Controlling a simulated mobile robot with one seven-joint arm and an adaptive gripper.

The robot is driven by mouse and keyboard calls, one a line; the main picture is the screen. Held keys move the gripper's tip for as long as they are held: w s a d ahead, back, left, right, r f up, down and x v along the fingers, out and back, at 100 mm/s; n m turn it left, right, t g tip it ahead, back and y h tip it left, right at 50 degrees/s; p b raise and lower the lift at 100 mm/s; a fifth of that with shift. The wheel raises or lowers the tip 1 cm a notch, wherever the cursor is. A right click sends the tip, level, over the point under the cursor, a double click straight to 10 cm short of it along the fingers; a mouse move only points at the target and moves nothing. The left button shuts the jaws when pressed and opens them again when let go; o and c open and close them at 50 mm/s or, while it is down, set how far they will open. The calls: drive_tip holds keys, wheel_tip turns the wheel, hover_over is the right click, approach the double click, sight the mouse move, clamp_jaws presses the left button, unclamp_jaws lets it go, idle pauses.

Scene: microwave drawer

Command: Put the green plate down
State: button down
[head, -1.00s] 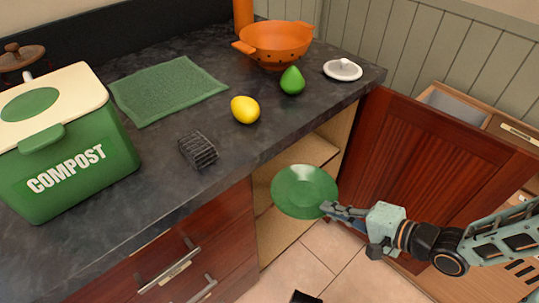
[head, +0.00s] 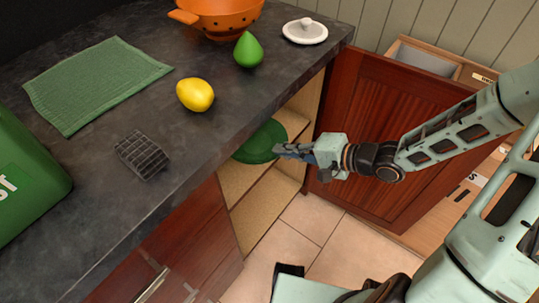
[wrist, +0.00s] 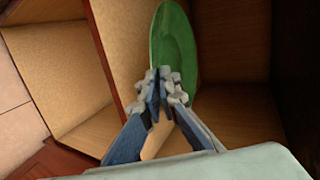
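The green plate (head: 262,143) is partly inside the open cabinet under the counter, its far part hidden by the counter edge. My gripper (head: 282,150) is shut on the plate's near rim. In the wrist view the plate (wrist: 175,45) lies beyond the fingertips, and my gripper (wrist: 163,78) pinches its edge. A cabinet shelf (head: 250,182) shows below the plate. I cannot tell whether the plate touches a shelf.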

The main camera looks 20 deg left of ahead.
drive_tip(key=b, duration=0.3)
hover_over(274, 160)
wheel_tip(274, 160, down, 6)
wheel_tip(274, 160, down, 4)
drive_tip(key=shift+s+r+b, duration=0.1)
drive_tip(key=shift+b, duration=1.05)
drive_tip(key=shift+r, duration=0.1)
drive_tip(key=c, duration=2.4)
unclamp_jaws()
